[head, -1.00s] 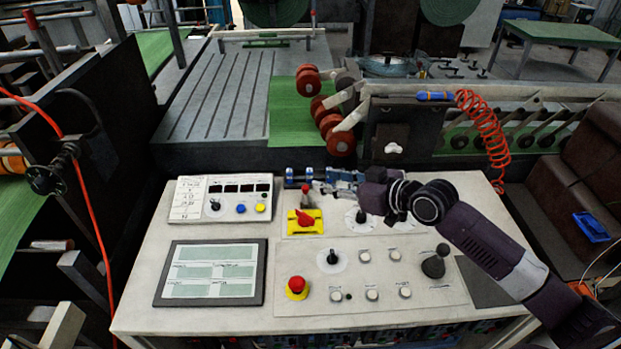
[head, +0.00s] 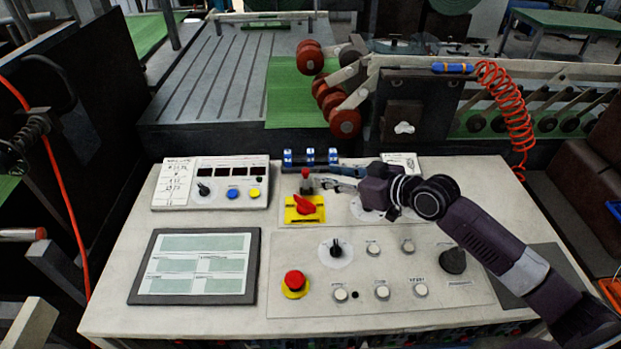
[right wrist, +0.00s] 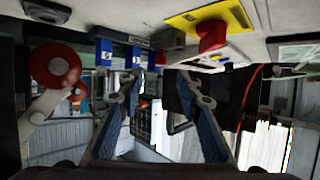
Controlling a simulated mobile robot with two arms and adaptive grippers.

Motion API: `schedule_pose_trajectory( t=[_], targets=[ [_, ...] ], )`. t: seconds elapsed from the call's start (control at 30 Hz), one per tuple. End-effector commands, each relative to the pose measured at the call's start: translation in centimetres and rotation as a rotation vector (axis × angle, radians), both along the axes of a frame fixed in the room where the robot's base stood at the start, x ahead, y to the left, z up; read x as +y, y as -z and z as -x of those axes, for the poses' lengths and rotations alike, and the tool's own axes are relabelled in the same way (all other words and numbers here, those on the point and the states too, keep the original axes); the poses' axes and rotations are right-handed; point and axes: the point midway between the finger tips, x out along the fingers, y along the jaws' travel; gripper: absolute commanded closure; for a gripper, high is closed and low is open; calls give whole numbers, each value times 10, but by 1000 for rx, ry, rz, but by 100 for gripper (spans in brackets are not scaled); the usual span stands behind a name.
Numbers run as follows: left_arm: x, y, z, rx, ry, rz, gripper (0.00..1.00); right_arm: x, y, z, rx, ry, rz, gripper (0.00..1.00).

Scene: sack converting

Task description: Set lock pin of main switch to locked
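The main switch (head: 305,208) is a red rotary handle on a yellow plate, on the upper middle of the sloped console. Just behind it stands the lock pin (head: 306,174), small with a red top on a grey base. In the right wrist view, the red handle and yellow plate (right wrist: 190,20) are at the top. A small red tip (right wrist: 160,58), apparently the pin, shows just above the gap between the fingertips. My right gripper (head: 328,178) is open, close to the pin's right side; its spread fingers also show in the wrist view (right wrist: 160,76). My left gripper is out of view.
Blue-topped blocks (head: 311,157) stand behind the pin. A red emergency button (head: 294,282), a black knob (head: 335,248) and several white buttons are on the front panel. A screen (head: 195,265) lies at left. Red rollers (head: 343,122) are behind the console.

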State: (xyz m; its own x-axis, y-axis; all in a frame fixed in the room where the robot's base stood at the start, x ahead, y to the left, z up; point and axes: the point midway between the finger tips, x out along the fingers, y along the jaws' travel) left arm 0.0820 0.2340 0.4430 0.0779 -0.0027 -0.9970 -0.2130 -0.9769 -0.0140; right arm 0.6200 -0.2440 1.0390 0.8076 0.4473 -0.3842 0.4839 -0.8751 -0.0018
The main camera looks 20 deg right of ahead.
Motion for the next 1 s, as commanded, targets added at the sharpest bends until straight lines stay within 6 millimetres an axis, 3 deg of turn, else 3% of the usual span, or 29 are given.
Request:
schedule_pose_trajectory(
  t=[0.5, 1.0],
  targets=[
    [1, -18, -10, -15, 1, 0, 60, 28, 22, -52, -2, 2, -3, 67],
    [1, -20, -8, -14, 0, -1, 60, 35, 29, -62, -1, 0, 0, 67]
  ],
)
